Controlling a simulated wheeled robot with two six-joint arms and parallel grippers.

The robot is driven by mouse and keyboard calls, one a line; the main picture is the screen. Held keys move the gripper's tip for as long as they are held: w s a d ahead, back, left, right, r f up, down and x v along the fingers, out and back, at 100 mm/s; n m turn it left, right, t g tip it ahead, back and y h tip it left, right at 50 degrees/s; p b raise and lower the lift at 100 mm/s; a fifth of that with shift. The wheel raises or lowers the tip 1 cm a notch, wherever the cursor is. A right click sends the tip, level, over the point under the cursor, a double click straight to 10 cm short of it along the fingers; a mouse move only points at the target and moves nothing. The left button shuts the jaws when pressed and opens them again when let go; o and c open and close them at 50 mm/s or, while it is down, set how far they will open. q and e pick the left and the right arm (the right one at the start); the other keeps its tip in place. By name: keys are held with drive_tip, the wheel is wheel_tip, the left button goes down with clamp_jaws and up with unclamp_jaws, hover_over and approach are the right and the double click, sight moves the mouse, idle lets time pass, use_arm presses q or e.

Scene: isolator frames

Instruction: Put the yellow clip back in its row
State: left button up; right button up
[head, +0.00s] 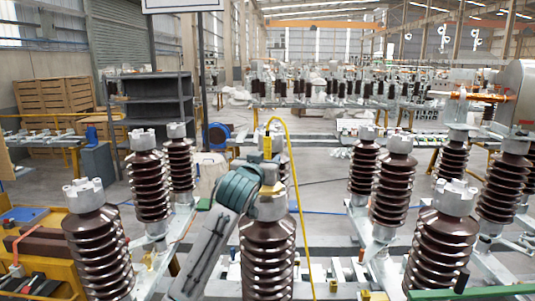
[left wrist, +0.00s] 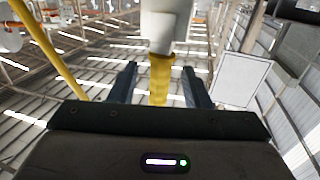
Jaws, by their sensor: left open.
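The yellow clip (head: 267,146) stands upright over the middle brown isolator (head: 267,250) in the head view, with a yellow cable (head: 296,190) arching up and down beside it. My left gripper (head: 268,172) is raised just below the clip, partly hidden by its own wrist. In the left wrist view, the fingers of my left gripper (left wrist: 160,88) are apart, one on each side of a yellow shaft (left wrist: 160,78), which I take for the clip. A pale grey cylinder (left wrist: 164,25) joins its far end. I cannot tell whether the fingers touch it. My right gripper is out of view.
Tall ribbed isolators with grey caps stand close on the left (head: 97,245) and right (head: 441,245). Small yellow pieces (head: 148,259) lie low on the frames. A dark shelf (head: 152,110) and wooden crates (head: 52,100) stand behind left. Open floor (head: 325,175) shows between the frames.

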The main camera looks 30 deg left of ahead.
use_arm(q)
drive_tip(key=shift+w+a+r, duration=0.15)
drive_tip(key=shift+w+a, duration=0.05)
drive_tip(key=shift+w, duration=0.4)
drive_tip(key=shift+w+a+f, duration=0.1)
drive_tip(key=shift+w+f, duration=0.1)
drive_tip(key=shift+w, duration=0.2)
clamp_jaws()
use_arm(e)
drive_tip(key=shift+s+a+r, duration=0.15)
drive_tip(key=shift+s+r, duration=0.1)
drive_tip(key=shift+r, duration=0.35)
use_arm(q)
drive_tip(key=shift+r, duration=0.1)
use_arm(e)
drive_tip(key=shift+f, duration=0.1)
use_arm(q)
drive_tip(key=shift+r, duration=0.1)
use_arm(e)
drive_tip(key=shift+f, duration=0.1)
